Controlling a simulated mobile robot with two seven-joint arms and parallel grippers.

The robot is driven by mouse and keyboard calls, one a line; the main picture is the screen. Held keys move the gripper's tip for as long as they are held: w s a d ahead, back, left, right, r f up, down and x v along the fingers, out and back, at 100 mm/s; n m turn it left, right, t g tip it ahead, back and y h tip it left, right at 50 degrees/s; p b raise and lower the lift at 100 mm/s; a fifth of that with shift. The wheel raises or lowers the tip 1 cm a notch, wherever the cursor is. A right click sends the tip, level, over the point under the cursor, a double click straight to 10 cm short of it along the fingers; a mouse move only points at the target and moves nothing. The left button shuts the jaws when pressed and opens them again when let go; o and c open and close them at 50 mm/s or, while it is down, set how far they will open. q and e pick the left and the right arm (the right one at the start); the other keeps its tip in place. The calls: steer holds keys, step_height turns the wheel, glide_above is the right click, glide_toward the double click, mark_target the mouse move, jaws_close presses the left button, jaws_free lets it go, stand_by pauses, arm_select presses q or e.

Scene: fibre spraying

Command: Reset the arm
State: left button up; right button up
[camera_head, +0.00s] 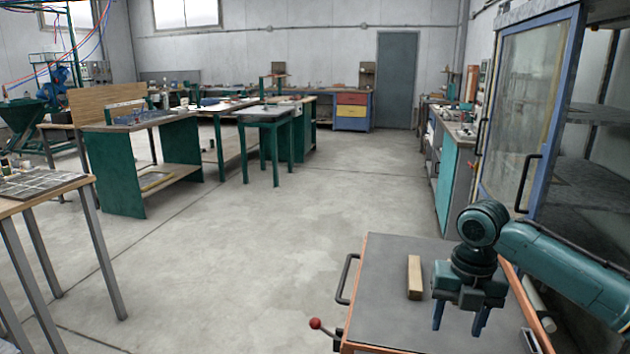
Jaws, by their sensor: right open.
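My right arm comes in from the right edge, and its teal right gripper (460,318) points down over the grey-topped cart (385,318). The two blue fingers are spread apart with nothing visible between them. A light wooden block (415,277) lies on the cart top, just left of the gripper and apart from it. My left gripper is not in this view.
A glass-doored cabinet (525,110) with its door and handle stands close at the right. The cart has a side handle (346,279) and a red-knobbed lever (316,324). A table (40,195) stands at the left. The concrete floor (250,250) between is clear.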

steer(key=s+a+f+m+t+y+p, duration=0.2)
steer(key=s+a+f+m+y, duration=0.1)
steer(key=a+f+m, duration=0.4)
steer(key=s+a+f+m+t+y+p, duration=0.25)
steer(key=s+a+f+m, duration=0.2)
steer(key=a+f, duration=0.45)
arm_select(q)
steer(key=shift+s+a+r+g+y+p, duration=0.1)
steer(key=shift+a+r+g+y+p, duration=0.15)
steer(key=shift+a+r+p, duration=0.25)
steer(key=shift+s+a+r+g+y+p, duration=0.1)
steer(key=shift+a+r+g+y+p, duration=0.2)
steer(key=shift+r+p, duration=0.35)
arm_select(e)
steer(key=s+d+m+t+h, duration=0.1)
steer(key=s+d+m+t, duration=0.2)
steer(key=s+m, duration=0.3)
steer(key=s+d+m+t+h, duration=0.1)
steer(key=s+d+m+t, duration=0.2)
steer(key=s+m, duration=0.4)
steer(key=m, duration=0.5)
steer(key=shift+s, duration=0.15)
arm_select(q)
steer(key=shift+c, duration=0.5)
arm_select(e)
steer(key=shift+f, duration=0.1)
steer(key=shift+c, duration=0.5)
